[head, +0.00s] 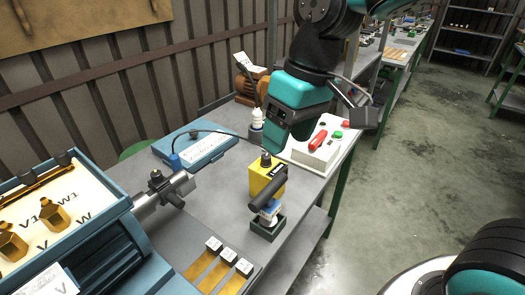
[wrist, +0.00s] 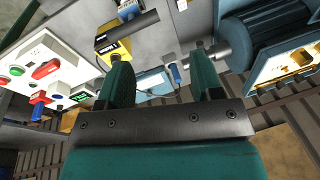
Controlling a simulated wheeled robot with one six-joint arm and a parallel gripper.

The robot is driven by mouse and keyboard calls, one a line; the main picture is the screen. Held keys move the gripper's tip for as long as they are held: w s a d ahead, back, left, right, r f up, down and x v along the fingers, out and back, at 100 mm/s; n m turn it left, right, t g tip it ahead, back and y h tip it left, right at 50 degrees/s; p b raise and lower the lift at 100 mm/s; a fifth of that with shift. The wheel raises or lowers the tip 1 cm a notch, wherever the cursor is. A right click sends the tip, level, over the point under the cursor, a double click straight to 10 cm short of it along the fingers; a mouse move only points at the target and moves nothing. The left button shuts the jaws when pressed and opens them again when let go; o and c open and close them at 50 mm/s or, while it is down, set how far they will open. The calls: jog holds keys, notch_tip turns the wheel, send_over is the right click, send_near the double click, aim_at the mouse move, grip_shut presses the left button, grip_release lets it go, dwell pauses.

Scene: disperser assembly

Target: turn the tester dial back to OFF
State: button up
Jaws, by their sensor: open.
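The tester appears to be the white box (head: 314,152) on the bench, right of centre in the head view. Its dial looks like the long red knob (head: 318,140), lying at a slant on the top face; the markings around it are too small to read.
A yellow block with a black cylinder (head: 266,180) stands in front of the tester. A blue case (head: 194,148) with a cable lies to the left. A blue motor housing (head: 125,250) fills the lower left. Open floor is at the right.

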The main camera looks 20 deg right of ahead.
aim_at(266, 156)
jog(key=w+d+f+m+h, duration=0.1)
jog(key=w+d+f+m, duration=0.1)
jog(key=w, duration=0.8)
jog(key=w+d+f+m+h, duration=0.1)
jog(key=w+m+h, duration=0.1)
jog(key=w, duration=0.7)
jog(key=f+p, duration=0.1)
jog(key=f, duration=0.7)
jog(key=f+p, duration=0.2)
jog(key=f, duration=0.7)
jog(key=shift+w+f, duration=0.2)
jog(key=shift+f, duration=0.05)
jog(key=c, duration=0.9)
jog(key=shift+d, duration=0.2)
jog(key=shift+a, duration=0.1)
jog(key=shift+c, duration=0.2)
